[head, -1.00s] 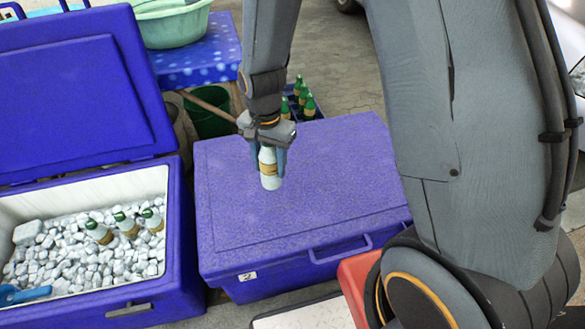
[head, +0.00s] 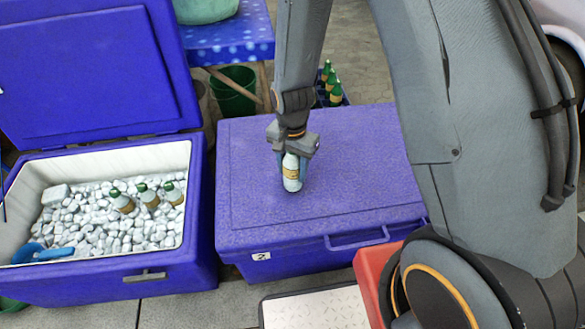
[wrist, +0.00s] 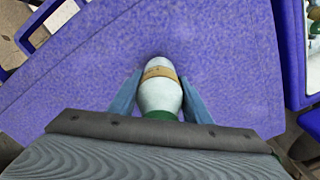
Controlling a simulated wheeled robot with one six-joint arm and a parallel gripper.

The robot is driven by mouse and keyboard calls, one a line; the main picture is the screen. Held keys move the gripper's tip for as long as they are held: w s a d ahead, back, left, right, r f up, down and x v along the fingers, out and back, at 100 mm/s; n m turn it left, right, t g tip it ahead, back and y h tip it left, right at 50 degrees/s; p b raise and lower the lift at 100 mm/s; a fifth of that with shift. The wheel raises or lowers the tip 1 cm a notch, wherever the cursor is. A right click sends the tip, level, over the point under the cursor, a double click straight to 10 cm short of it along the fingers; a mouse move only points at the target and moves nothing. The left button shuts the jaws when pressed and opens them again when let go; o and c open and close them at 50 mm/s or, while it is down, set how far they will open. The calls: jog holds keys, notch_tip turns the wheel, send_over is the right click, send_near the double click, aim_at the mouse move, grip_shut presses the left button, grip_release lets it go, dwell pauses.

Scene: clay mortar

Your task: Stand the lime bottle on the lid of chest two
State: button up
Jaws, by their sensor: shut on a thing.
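My gripper (head: 291,174) is shut on the lime bottle (head: 292,180), a pale bottle with a tan label. It holds it upright, base down, over the middle-left of the closed purple-blue lid (head: 365,160) of chest two (head: 285,267), which bears a "2" tag. The base looks very near the lid; I cannot tell whether it touches. The jaws hide the bottle's top in the head view. In the wrist view, the bottle (wrist: 158,95) sits between both fingers, its green neck toward my gripper, with the lid (wrist: 235,60) behind it.
At left, an open blue chest (head: 180,280) holds ice, several bottles with green caps and a blue scoop (head: 55,253). A crate of green bottles (head: 334,90) stands behind chest two. A green bucket (head: 235,95) is behind at left. The lid around the bottle is clear.

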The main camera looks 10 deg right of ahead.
jog(key=shift+f, duration=0.1)
jog(key=o, duration=1.3)
notch_tip(320, 180, up, 12)
jog(key=shift+f+p, duration=0.25)
jog(key=shift+p, duration=0.35)
jog(key=shift+r, duration=0.55)
jog(key=s+d+r+n, duration=0.2)
jog(key=s+d+r, duration=0.2)
jog(key=s, duration=0.1)
jog(key=s+d+r+n, duration=0.2)
jog(key=s+d+r, duration=0.2)
jog(key=s+r, duration=0.1)
jog(key=s+d+r+n, duration=0.2)
jog(key=s+d+r, duration=0.2)
jog(key=s, duration=0.1)
jog(key=shift+r+n, duration=0.35)
jog(key=shift+n, duration=0.05)
